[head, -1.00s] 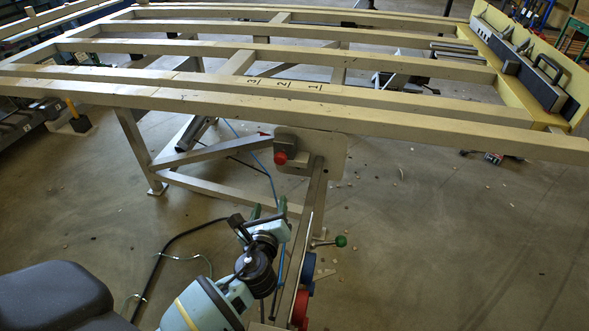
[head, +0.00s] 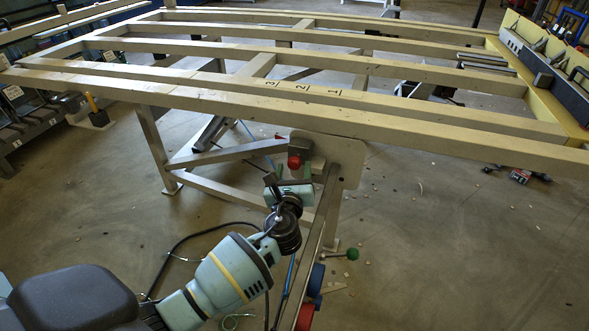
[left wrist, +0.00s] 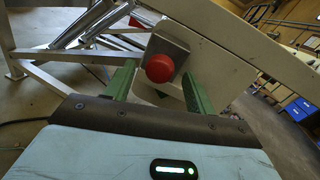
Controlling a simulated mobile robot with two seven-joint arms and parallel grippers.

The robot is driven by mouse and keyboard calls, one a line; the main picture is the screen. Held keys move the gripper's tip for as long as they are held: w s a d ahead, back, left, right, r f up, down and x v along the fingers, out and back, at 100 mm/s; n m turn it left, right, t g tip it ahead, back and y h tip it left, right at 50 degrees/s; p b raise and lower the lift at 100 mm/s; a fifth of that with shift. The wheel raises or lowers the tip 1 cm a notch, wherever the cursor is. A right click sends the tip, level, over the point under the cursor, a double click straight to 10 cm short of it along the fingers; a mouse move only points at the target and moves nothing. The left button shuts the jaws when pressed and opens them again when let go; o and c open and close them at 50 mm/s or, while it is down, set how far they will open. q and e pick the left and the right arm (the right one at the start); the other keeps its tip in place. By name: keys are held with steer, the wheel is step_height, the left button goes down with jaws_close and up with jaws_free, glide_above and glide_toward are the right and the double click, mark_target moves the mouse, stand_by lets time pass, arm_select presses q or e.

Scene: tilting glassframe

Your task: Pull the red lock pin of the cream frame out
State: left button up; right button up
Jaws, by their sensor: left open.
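The cream frame (head: 200,96) fills the upper part of the head view. The red lock pin (head: 294,161) has a round knob on a grey block (head: 301,146) at a plate under the frame's front beam. My left gripper (head: 287,176) is just below and beside the knob in the head view. In the left wrist view the red knob (left wrist: 160,68) shows between and beyond the two green fingers of my left gripper (left wrist: 158,85). The fingers are open and apart from the knob. The pin's shaft is hidden. My right gripper is not in view.
A steel post (head: 318,235) runs down from the plate, close beside my left arm. A green-knobbed lever (head: 351,254) sticks out right of it. Blue and red round parts (head: 316,280) sit lower on the post. Floor at the right is mostly clear.

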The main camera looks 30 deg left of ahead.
arm_select(q)
steer(key=shift+x, duration=0.8)
steer(key=shift+c, duration=0.4)
